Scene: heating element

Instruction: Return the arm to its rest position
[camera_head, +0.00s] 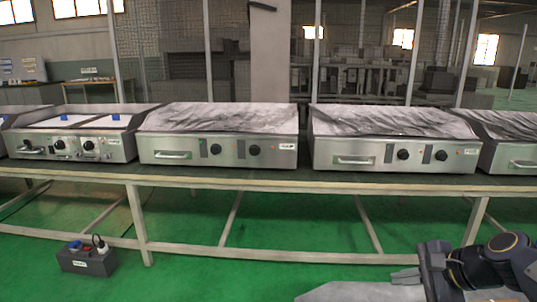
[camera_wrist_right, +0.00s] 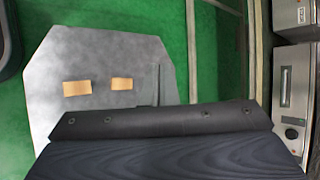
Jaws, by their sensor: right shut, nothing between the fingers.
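My right arm comes in at the lower right of the head view, its dark wrist bent low in front of the bench. My right gripper (camera_head: 403,276) points left, with its slim grey fingers together and nothing held. In the right wrist view, the closed fingers (camera_wrist_right: 160,84) show as a narrow grey strip above the dark gripper housing. My left arm and gripper are not in view.
A long bench (camera_head: 275,180) runs across the head view, bearing several steel griddle units, including one in the middle (camera_head: 222,150) and one to its right (camera_head: 395,153). A dark box (camera_head: 86,262) stands on the green floor (camera_head: 225,280) at lower left.

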